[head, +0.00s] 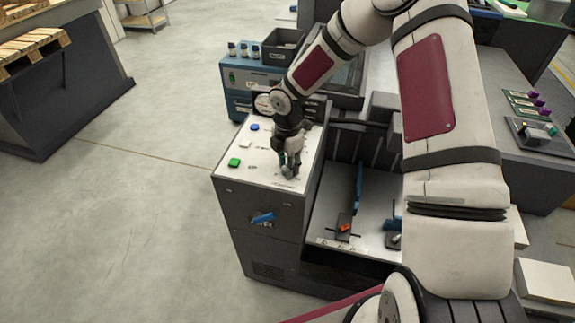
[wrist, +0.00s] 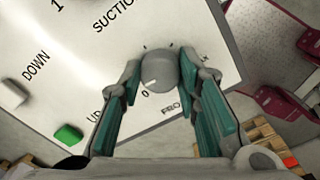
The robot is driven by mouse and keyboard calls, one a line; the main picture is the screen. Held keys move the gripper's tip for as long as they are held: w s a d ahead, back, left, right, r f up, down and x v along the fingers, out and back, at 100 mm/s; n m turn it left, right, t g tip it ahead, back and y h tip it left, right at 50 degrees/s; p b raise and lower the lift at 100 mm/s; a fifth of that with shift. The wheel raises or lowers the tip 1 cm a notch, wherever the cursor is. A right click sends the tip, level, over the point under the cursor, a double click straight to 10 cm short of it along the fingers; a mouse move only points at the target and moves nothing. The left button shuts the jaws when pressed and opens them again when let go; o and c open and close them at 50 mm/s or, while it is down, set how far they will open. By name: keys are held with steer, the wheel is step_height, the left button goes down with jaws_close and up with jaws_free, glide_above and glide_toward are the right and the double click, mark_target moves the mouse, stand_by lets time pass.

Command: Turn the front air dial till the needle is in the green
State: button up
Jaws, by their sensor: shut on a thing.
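The front air dial is a round grey knob (wrist: 159,66) on the white panel (wrist: 90,75). Its pale pointer mark faces lower left, near the printed 0. Part of a label beginning "FRO" shows below right of it. My gripper (wrist: 161,78) has its teal-padded fingers on both sides of the knob, shut on it. In the head view my gripper (head: 290,172) points down at the near right corner of the panel top (head: 262,178) and mostly hides the knob.
A green button (head: 234,162), a white button (head: 246,144) and a blue button (head: 254,127) stand on the panel's left side. A blue handle (head: 262,218) sticks out of the cabinet front. A blue machine (head: 240,75) stands behind.

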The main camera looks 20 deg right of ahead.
steer(key=shift+m, duration=0.3)
steer(key=m, duration=0.4)
steer(key=shift+m+b, duration=0.4)
steer(key=m, duration=0.5)
steer(key=shift+b, duration=0.35)
steer(key=m, duration=0.5)
steer(key=shift+m+b, duration=0.35)
steer(key=shift+m, duration=0.05)
steer(key=m, duration=0.5)
steer(key=shift+b, duration=0.3)
steer(key=shift+m, duration=0.4)
steer(key=o, duration=1.2)
